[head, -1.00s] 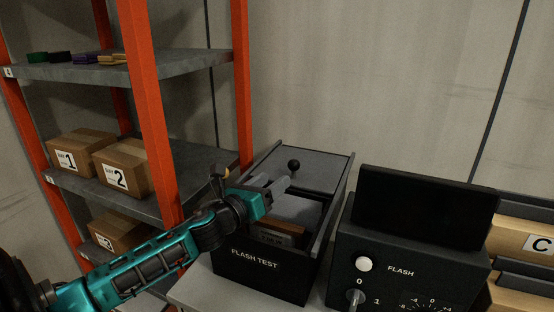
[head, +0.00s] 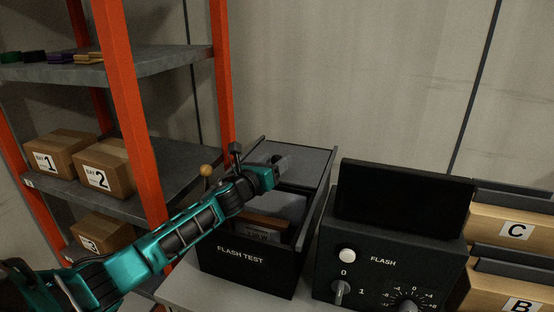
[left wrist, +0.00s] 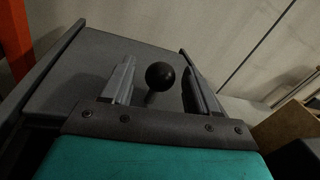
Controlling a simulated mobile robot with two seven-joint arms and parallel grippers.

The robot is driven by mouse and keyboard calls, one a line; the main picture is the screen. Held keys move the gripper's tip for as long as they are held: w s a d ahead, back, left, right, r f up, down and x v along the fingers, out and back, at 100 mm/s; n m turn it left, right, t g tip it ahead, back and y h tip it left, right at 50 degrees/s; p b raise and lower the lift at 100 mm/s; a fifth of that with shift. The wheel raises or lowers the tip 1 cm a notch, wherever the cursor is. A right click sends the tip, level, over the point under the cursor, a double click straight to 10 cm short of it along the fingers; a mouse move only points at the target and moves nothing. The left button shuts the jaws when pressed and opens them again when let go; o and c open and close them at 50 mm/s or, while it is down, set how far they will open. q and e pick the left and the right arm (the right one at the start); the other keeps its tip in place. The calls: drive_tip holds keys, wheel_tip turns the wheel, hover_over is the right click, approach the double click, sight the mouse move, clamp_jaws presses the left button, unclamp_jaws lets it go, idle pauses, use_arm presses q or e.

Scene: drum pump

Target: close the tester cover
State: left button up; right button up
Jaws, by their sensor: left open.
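The tester is a black box labelled FLASH TEST (head: 243,262). Its grey cover (head: 313,166) lies over the back part, and the front compartment is uncovered, with a brown-edged part (head: 262,228) inside. My left gripper (head: 284,163) is over the cover, fingers open. In the left wrist view, the cover's black ball knob (left wrist: 160,76) on a short stem shows between the two open fingers (left wrist: 160,88), with a gap on each side. The gripper hides the knob in the head view. My right gripper is not in view.
The black FLASH unit (head: 385,262) with its dark screen stands close on the right. An orange-posted shelf (head: 132,110) with boxes stands on the left. The wall is behind the tester.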

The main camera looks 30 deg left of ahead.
use_arm(q)
drive_tip(key=shift+w, duration=0.85)
drive_tip(key=shift+c, duration=0.2)
clamp_jaws()
